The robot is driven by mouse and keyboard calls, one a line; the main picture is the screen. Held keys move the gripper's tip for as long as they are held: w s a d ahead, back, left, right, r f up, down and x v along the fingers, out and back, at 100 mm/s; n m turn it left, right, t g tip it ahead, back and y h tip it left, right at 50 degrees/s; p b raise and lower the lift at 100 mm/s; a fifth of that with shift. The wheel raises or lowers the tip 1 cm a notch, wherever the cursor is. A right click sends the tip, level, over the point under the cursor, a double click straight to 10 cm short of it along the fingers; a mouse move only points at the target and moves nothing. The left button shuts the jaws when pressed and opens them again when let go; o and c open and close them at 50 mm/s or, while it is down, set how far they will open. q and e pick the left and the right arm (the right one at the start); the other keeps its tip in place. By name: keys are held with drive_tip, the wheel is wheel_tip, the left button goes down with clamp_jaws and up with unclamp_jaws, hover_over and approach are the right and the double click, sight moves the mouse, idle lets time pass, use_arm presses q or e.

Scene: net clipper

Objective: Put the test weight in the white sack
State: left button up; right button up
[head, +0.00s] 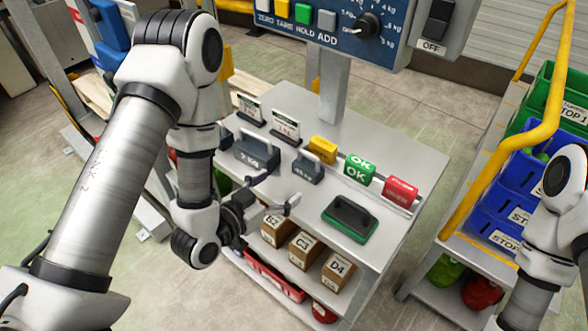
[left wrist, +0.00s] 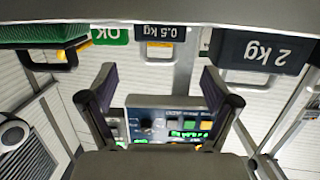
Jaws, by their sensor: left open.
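Two dark grey test weights with handles stand on the grey table top. The larger one, marked 2 kg (head: 257,152), is on the left; it also shows in the left wrist view (left wrist: 262,50). The smaller weight (head: 307,169) stands to its right and reads 0.5 kg in the left wrist view (left wrist: 160,33). My left gripper (head: 281,190) is open and empty, near the table's front edge and in front of the smaller weight. In the left wrist view, that weight appears beyond the gap between the fingers. My right gripper is out of view. I see no white sack.
Right of the weights are a yellow block (head: 322,149), a green OK block (head: 360,170), a red block (head: 400,190) and a black-and-green pad (head: 350,218). Boxes (head: 304,250) fill the shelf below. A scale panel (head: 330,28) stands behind; blue bins (head: 500,205) are at right.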

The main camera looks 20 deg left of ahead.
use_arm(q)
drive_tip(key=s+a+f+n+g+y+p, duration=0.1)
drive_tip(key=s+a+f+g+y, duration=0.3)
drive_tip(key=s+f+g, duration=0.6)
drive_tip(key=s+f+n, duration=0.1)
drive_tip(key=s+f, duration=0.2)
drive_tip(key=f, duration=0.4)
drive_tip(key=shift+s+a+f+n, duration=0.2)
drive_tip(key=shift+s+n, duration=0.2)
drive_tip(key=shift+o, duration=1.2)
drive_tip(key=s+a+f+n+g+y, duration=0.1)
drive_tip(key=s+g, duration=0.3)
drive_tip(key=s, duration=0.4)
drive_tip(key=shift+s+a+f+n+g+y, duration=0.15)
drive_tip(key=shift+a+f+n+g+y, duration=0.25)
drive_tip(key=shift+f, duration=0.45)
